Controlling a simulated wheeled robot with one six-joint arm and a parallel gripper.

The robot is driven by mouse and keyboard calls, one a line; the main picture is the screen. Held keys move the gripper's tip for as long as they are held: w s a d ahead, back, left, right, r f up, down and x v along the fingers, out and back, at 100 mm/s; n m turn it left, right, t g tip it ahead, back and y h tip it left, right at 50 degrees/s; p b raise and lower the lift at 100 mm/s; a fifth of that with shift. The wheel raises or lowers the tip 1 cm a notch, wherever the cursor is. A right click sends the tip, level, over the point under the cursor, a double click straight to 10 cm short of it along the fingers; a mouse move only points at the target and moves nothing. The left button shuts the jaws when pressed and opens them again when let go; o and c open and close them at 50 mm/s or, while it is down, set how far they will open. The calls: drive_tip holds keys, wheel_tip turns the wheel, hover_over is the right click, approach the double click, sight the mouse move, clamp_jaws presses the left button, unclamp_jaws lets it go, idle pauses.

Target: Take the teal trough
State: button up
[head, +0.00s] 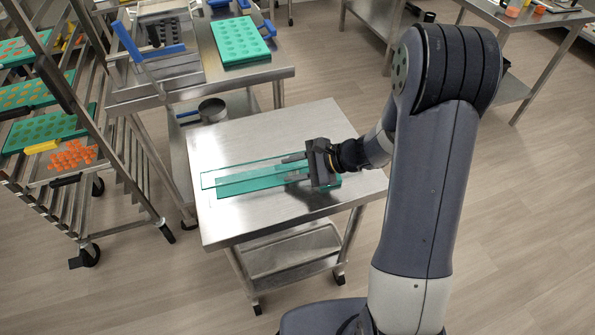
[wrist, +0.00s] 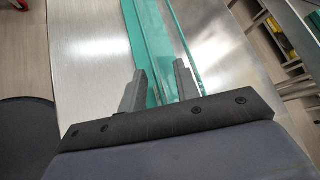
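The teal trough (head: 240,185) is long and narrow with clear, glassy walls and lies along the top of the steel cart. My gripper (head: 295,167) is over its right part, its two fingers pointing left along the trough. In the wrist view my gripper (wrist: 160,88) has its fingers apart, with part of the teal trough (wrist: 134,25) showing between and beyond them. A clear edge of the trough passes outside the right finger. I cannot see a finger pressed against a wall. The trough's right end is partly hidden by the gripper.
The steel cart top (head: 330,120) is otherwise bare. Behind it a steel table (head: 205,65) bears a green mould tray (head: 240,40) and blue-handled equipment. A metal pot (head: 212,110) stands behind the cart. A rack (head: 120,165) with trays stands at left.

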drive_tip(key=shift+c, duration=0.3)
clamp_jaws()
idle(0.3)
wheel_tip(320, 180, up, 10)
drive_tip(key=shift+p, duration=0.3)
idle(2.0)
